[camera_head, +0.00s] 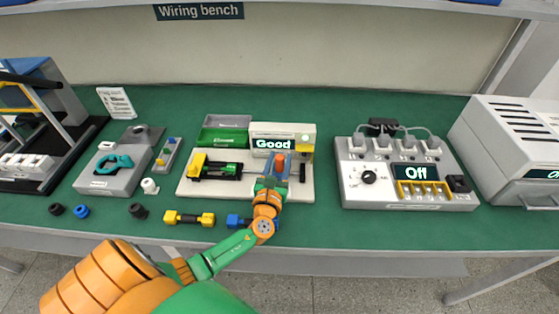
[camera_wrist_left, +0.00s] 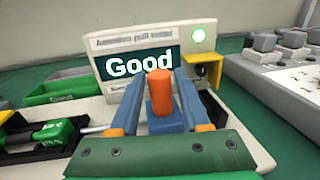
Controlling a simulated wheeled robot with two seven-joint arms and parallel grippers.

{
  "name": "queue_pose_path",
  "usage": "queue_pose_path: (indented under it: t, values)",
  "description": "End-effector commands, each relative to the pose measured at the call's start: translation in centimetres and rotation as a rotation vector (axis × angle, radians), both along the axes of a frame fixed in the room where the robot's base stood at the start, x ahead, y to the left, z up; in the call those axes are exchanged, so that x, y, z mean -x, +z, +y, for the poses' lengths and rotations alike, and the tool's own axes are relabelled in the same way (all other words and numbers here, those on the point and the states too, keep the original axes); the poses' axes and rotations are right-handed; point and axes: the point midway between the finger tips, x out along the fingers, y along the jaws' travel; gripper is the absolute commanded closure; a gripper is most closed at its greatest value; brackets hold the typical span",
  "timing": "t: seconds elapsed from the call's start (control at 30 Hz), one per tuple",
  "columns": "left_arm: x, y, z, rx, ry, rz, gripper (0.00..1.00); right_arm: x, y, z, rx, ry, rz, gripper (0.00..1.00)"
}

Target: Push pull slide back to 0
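The pull tester (camera_head: 245,178) is a pale board with a display box (camera_head: 284,140) reading "Good". The pull slide's upright orange handle (camera_head: 281,160) stands in front of the box, on a dark blue block. My left gripper (camera_head: 277,177) is at the slide. In the left wrist view its two blue fingers (camera_wrist_left: 160,100) stand on either side of the orange handle (camera_wrist_left: 160,90), with narrow gaps showing. The slide's scale is not readable. My right gripper is out of view.
A yellow-and-black clamp with a green part (camera_head: 215,168) sits left on the board. A yellow connector (camera_head: 189,218) and a blue one (camera_head: 238,220) lie in front. A power unit reading "Off" (camera_head: 400,172) stands right. A green bin (camera_head: 224,134) is behind.

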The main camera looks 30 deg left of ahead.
Motion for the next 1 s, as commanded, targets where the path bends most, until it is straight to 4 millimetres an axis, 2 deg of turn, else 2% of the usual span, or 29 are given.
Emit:
queue_pose_path:
  t: [0.03, 0.13, 0.17, 1.0]
  values:
    - [0.01, 0.0, 0.0, 0.0, 0.0, 0.0, 0.71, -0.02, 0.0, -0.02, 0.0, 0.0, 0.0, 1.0]
    - [0.02, -0.01, -0.01, 0.0, 0.0, 0.0, 0.97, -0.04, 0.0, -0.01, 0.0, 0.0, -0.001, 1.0]
    - [0.02, -0.01, -0.01, 0.0, 0.0, 0.0, 1.0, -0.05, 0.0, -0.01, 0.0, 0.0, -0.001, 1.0]
    - [0.02, -0.02, -0.02, 0.0, 0.0, 0.0, 1.0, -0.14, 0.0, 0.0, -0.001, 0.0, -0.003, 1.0]
